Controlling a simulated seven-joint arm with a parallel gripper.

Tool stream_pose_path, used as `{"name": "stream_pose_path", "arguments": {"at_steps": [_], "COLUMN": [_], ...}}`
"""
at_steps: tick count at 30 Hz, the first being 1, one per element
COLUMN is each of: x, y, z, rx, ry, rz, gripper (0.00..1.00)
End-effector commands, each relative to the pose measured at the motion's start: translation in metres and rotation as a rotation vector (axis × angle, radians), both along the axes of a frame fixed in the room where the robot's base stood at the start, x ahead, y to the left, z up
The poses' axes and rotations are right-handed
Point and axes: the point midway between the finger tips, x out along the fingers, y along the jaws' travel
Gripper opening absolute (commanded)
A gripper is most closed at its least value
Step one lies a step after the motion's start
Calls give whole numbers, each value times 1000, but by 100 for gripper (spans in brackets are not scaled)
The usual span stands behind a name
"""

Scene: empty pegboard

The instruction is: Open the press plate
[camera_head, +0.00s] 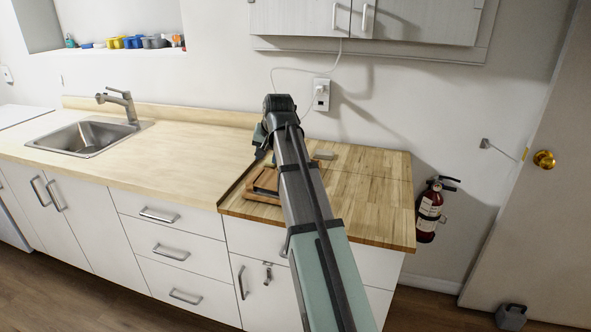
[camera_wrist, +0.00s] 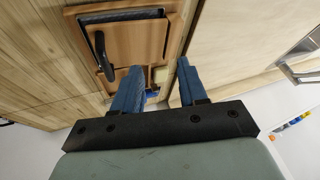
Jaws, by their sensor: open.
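The wooden press with its brown plate (camera_wrist: 132,42) lies on the butcher-block counter, at the upper left of the wrist view. A black handle (camera_wrist: 105,58) lies along the plate's left side. In the head view, part of the press (camera_head: 262,186) shows left of my arm, which hides the rest. My gripper (camera_wrist: 159,66) is open and empty. Its left blue finger overlaps the lower right corner of the press in the wrist view, and its right finger is beside the press. I cannot tell whether the finger touches it. How far the plate is raised is unclear.
The lighter counter (camera_head: 170,155) on the left is clear up to the sink (camera_head: 88,137). A wall cabinet (camera_head: 420,20) hangs above the back. A fire extinguisher (camera_head: 429,210) hangs at the right.

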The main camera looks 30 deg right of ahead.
Motion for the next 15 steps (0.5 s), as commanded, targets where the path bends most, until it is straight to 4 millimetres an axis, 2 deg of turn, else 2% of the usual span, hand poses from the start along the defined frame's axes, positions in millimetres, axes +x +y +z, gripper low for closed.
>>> {"name": "stream_pose_path", "arguments": {"at_steps": [1,3,6,10,15], "x": [-10,-23,-37,-49,-50], "y": [-22,-44,-67,-83,-89], "z": [11,21,32,39,36], "rx": [7,18,32,41,45], "ry": [6,18,30,40,45], "rz": [-57,-124,-197,-253,-271], "gripper": [42,42,42,42,42]}}
